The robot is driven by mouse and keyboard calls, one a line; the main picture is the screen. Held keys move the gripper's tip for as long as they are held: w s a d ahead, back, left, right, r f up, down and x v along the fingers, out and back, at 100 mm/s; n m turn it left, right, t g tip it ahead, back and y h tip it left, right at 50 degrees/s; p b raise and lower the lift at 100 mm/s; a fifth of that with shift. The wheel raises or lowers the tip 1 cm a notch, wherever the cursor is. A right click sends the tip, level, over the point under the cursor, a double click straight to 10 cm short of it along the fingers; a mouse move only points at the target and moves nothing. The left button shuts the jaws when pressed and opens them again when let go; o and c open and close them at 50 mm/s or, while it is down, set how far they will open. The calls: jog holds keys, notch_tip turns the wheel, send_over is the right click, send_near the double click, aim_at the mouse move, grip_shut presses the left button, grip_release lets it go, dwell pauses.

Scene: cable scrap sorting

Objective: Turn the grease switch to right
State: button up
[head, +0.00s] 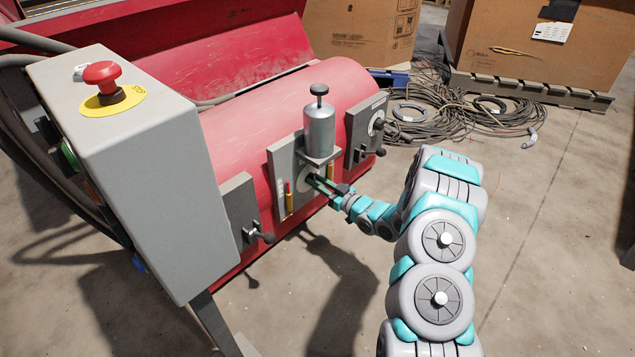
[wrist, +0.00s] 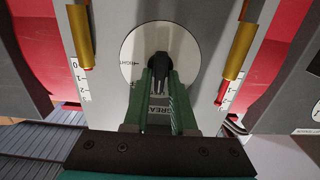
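The grease switch is a small black knob (wrist: 162,66) on a round white dial (wrist: 190,50) with lettering that reads in part "RIGHT" and "GREA". The dial sits on a grey plate (head: 284,160) on the front of the red machine, below a silver grease cup (head: 319,125). My gripper (wrist: 161,85) has its green fingers at the dial, one on each side of the knob, closed in on it. In the head view my gripper (head: 318,183) reaches the plate from the right. The fingertips' contact is partly hidden.
A grey control box (head: 150,185) with a red emergency button (head: 102,75) stands at left. Levers flank the plate at left (head: 257,236) and right (head: 368,151). Brass gauges (wrist: 239,50) stand beside the dial. Cable coils (head: 455,110) and cardboard boxes (head: 545,50) are behind; open floor lies right.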

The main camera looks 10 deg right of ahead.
grip_shut()
jog(key=shift+p, duration=0.35)
jog(key=m+p, duration=0.3)
jog(key=m, duration=0.3)
jog(key=m+p, duration=0.3)
jog(key=m, duration=0.3)
jog(key=m+p, duration=0.3)
jog(key=m, duration=0.2)
jog(key=shift+w+d+f+m, duration=0.25)
jog(key=shift+d+f+m, duration=0.05)
jog(key=shift+d+m, duration=0.1)
dwell(0.3)
